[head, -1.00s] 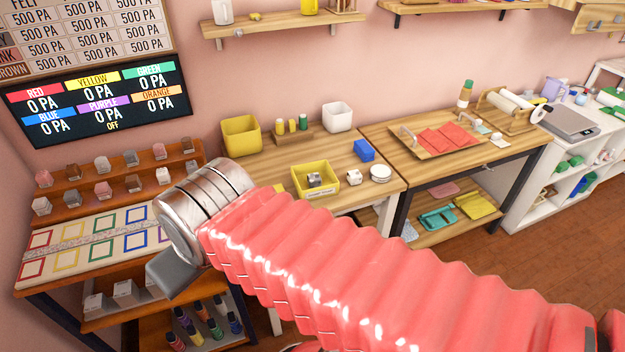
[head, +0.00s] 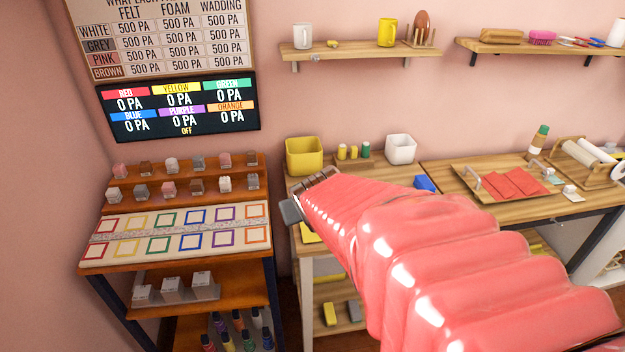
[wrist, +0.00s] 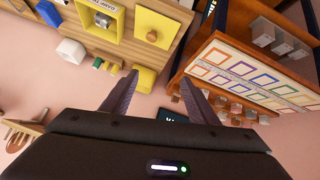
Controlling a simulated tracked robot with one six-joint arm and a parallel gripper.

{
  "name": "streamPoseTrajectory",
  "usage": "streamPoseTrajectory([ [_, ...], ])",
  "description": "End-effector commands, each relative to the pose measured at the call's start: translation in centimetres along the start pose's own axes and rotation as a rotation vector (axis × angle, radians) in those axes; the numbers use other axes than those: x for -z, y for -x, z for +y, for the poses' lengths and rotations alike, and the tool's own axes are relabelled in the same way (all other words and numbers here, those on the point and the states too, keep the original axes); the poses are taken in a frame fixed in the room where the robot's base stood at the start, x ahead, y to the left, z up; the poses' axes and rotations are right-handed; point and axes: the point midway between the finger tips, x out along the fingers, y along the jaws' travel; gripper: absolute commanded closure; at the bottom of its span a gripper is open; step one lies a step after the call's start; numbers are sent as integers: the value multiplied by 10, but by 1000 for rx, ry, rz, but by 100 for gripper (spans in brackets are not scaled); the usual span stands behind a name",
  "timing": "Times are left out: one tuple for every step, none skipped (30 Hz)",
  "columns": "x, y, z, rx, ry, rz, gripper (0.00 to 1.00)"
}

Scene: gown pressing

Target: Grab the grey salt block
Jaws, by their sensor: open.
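Several small cubes in pale, pink, grey and brown tones stand in two rows on the stepped wooden rack at left in the head view. A greyish cube (head: 198,163) is in the back row; which one is the grey salt block I cannot tell for sure. In the wrist view another grey block (wrist: 103,20) sits in a yellow labelled tray (wrist: 88,27). My gripper (wrist: 157,85) is open and empty, its fingers apart from every block. In the head view my gripper (head: 290,212) shows partly, right of the rack, and my red arm hides most of that tray.
A mat with coloured squares (head: 180,232) lies below the rack. A yellow bin (head: 304,156), white bin (head: 401,149) and blue block (head: 425,183) stand on the middle table. A red-cloth tray (head: 508,182) is farther right. The floor shows little free room between the tables.

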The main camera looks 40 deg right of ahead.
Motion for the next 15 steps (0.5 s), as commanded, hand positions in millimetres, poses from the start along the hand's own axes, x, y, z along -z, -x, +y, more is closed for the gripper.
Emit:
streamPoseTrajectory([
  [-3,-13,16,-20,-12,5,46],
  [-2,-19,24,-29,-17,14,46],
  [-3,-28,34,-40,-23,27,46],
  [-4,-34,42,-47,-28,35,46],
  [-5,-40,50,-53,-34,44,46],
  [-7,-48,60,-60,-41,54,46],
  [-9,-54,68,-65,-46,62,46],
  [-10,-59,76,-71,-51,71,46],
  [-13,-66,85,-76,-58,83,46],
  [-16,-71,92,-78,-63,91,46],
  [-19,-76,99,-79,-70,100,46],
  [-23,-83,108,-80,-77,111,46],
  [-27,-87,115,-79,-83,119,46],
  [-30,-92,121,-78,-90,128,46],
  [-36,-97,129,-76,-99,138,46],
])
